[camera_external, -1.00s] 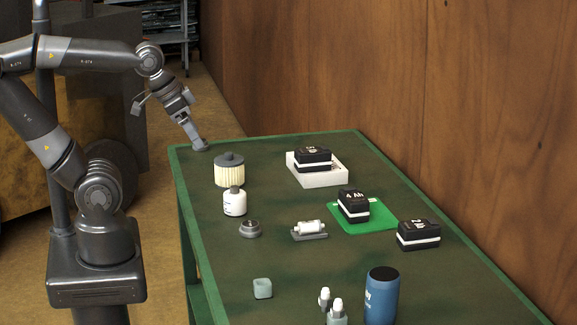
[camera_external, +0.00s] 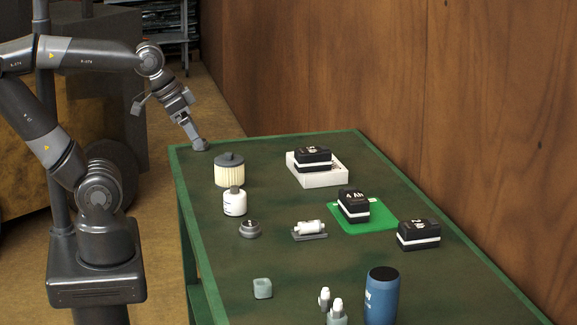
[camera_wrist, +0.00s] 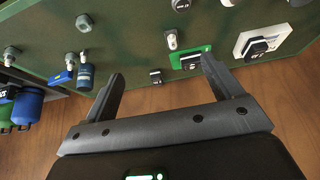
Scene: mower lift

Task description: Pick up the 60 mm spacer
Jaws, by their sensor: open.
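My gripper (camera_external: 199,145) hangs over the far left corner of the green table in the external view. In the wrist view its two fingers (camera_wrist: 163,66) are spread apart with nothing held between them. I read no 60 mm mark on any part. Two small parts could be the spacer: a dark grey round piece (camera_external: 249,229) beside the white bottle, and a pale grey-green block (camera_external: 262,288) near the front. Both stand on the table, well away from my gripper. They also seem to show in the wrist view, as a grey round part (camera_wrist: 180,4) and a grey knob-like part (camera_wrist: 85,22).
A cream filter (camera_external: 229,171) and white bottle (camera_external: 235,202) stand along the left side. A white cylinder in a cradle (camera_external: 310,229), several black batteries, a white tray (camera_external: 320,178), green mat (camera_external: 371,220) and blue canister (camera_external: 382,296) occupy the table. A wooden wall (camera_external: 490,120) borders the right.

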